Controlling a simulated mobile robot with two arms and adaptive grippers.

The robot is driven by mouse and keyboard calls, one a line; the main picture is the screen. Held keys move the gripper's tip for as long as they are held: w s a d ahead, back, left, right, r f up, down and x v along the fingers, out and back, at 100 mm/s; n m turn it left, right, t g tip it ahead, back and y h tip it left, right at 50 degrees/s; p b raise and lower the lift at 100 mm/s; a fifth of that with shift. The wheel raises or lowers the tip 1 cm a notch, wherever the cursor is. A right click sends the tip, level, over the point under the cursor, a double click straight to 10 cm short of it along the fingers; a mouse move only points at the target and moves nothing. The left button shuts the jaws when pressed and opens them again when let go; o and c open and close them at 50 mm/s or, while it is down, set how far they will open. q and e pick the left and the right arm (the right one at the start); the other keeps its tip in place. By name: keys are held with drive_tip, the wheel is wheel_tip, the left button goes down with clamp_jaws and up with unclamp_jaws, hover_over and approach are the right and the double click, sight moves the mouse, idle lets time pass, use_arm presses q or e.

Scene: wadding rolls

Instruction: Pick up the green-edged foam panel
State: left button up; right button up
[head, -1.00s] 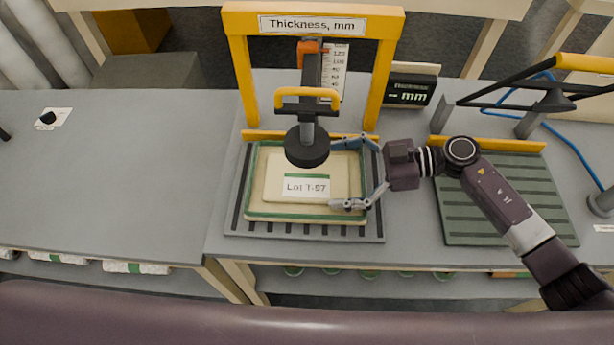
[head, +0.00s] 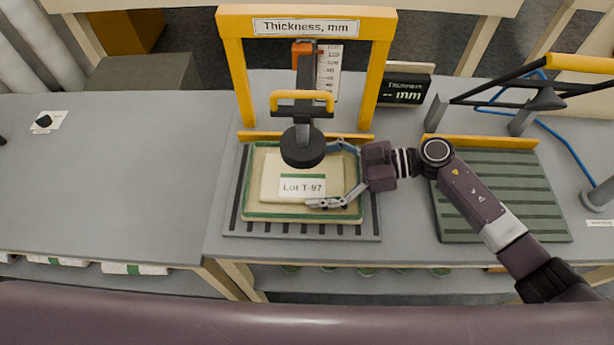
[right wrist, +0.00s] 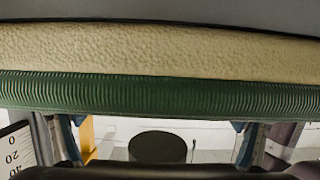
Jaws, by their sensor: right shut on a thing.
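The green-edged foam panel (head: 256,178) is a cream slab with green edging and a "Lot T-97" label, with a smaller raised cream layer on top. It lies over the slatted grey plate (head: 232,215) under the yellow thickness gauge. My right gripper (head: 318,175) reaches in from the right, one finger at the panel's far side and one over its near right part, and is shut on it. In the right wrist view, the panel's cream foam (right wrist: 160,50) and ribbed green edge fill the upper half, close to the camera. My left gripper is out of view.
The yellow gauge frame (head: 385,60) stands behind, its black round presser foot (head: 302,148) hanging over the panel. A green slatted plate (head: 500,195) and a black lever with a yellow handle stand at right. The grey table at left is mostly clear.

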sight(318, 176)
drive_tip(key=shift+r, duration=0.1)
drive_tip(key=shift+r, duration=0.8)
drive_tip(key=shift+d+r+b, duration=0.45)
drive_tip(key=shift+r, duration=0.3)
drive_tip(key=d+b, duration=0.4)
drive_tip(key=d, duration=1.3)
drive_tip(key=shift+r, duration=0.1)
drive_tip(key=shift+d, duration=0.1)
drive_tip(key=shift+d, duration=0.1)
